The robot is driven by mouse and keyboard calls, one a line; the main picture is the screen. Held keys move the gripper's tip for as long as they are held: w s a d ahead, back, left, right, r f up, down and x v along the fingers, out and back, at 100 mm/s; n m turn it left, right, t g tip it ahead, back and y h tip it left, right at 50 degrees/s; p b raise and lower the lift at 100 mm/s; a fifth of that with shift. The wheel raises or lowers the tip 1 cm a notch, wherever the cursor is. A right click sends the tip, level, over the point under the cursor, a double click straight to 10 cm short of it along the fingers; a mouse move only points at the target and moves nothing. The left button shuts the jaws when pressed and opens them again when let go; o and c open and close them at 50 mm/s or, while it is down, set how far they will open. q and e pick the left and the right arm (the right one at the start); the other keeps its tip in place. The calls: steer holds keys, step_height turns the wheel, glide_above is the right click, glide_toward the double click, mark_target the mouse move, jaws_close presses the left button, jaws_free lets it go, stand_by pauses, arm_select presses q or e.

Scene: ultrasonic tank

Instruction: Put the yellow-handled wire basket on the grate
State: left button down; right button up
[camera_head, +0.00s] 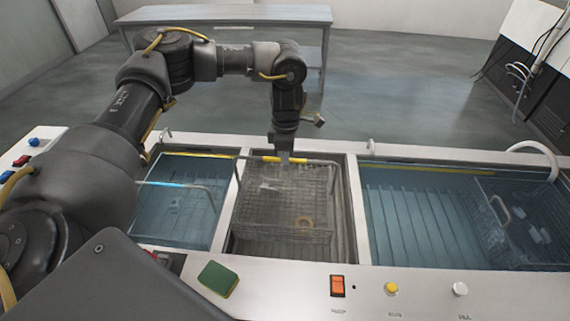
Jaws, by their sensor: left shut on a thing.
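The wire basket (262,213) is in the middle, waterless compartment of the sink unit. Its yellow handle (297,160) is at the far side, near the rear rim. My left gripper (284,158) comes down from above and is shut on this handle. Through the mesh I see a pale metallic piece and a small brownish ring. The grate (270,247) shows as bars low in the same compartment, partly behind the basket. I cannot tell whether the basket touches the grate or hangs just above it. My right gripper is not in view.
Water-filled tanks flank the middle compartment: the left tank (182,215) and the right tank (410,220). Another wire basket (510,215) sits in the right tank. A green sponge (217,278) lies on the front ledge, left of an orange switch (337,285). A table (235,14) stands behind.

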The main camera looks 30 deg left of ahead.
arm_select(q)
steer(key=shift+w+a+f+p, duration=0.15)
steer(key=shift+a+f+p, duration=0.05)
steer(key=shift+f+p, duration=0.1)
step_height(320, 180, down, 3)
steer(key=shift+f+p, duration=0.1)
steer(key=shift+p, duration=1)
steer(key=c, duration=1.9)
jaws_free()
steer(key=o, duration=0.4)
steer(key=shift+o, duration=0.2)
step_height(320, 180, up, 12)
steer(key=b, duration=0.4)
steer(key=shift+w+a, duration=0.2)
steer(key=shift+w, duration=0.25)
